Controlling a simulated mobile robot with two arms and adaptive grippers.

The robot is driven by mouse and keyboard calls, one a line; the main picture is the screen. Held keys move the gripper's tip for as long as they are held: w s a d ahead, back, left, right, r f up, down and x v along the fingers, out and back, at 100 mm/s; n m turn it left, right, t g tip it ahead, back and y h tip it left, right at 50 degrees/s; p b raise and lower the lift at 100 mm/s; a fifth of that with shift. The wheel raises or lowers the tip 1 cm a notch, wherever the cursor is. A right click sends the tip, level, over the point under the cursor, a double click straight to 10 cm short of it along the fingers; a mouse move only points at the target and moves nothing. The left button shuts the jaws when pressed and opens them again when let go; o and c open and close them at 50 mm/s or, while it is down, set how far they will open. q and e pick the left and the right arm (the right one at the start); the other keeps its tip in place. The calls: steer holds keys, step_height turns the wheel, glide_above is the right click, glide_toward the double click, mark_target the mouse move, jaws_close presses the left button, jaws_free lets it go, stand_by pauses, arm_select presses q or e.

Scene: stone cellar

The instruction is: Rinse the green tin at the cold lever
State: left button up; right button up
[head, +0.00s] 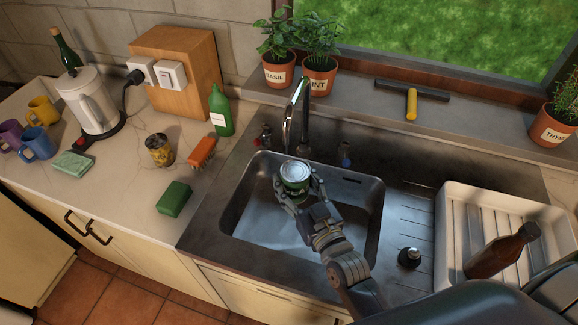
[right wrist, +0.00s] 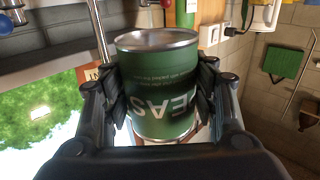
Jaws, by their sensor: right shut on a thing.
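The green tin (head: 294,185) has a silver rim and white lettering that ends in "EAS" in the right wrist view (right wrist: 160,95). My right gripper (head: 297,191) is shut on its sides and holds it over the sink basin, below and near the tap (head: 289,125). The tin looks about upright in the head view. The cold lever with a blue knob (head: 346,147) is to the right of the tap, apart from the gripper. A red-knobbed lever (head: 266,130) is on the left. I cannot make out running water. My left gripper is not in view.
The sink basin (head: 245,215) is otherwise clear. A white drying rack (head: 450,215) with a brown bottle (head: 497,254) and a black plug (head: 409,258) are on the right. A green sponge (head: 174,198), brush (head: 201,152) and green bottle (head: 221,112) stand left. Potted herbs (head: 320,75) line the sill.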

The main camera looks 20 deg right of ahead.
mark_target(300, 193)
steer(key=shift+s+d+p, duration=0.15)
steer(key=shift+s+p, duration=0.3)
steer(key=shift+s, duration=1.55)
steer(key=shift+r, duration=0.1)
steer(key=shift+s+r+p, duration=0.2)
steer(key=shift+p, duration=0.2)
steer(key=s+r+p, duration=0.2)
steer(key=s+p, duration=0.1)
steer(key=shift+s+d+r+p, duration=0.1)
steer(key=shift+s+r+p, duration=0.1)
steer(key=shift+r+p, duration=0.15)
steer(key=shift+s+r+p, duration=0.4)
steer(key=shift+s, duration=0.2)
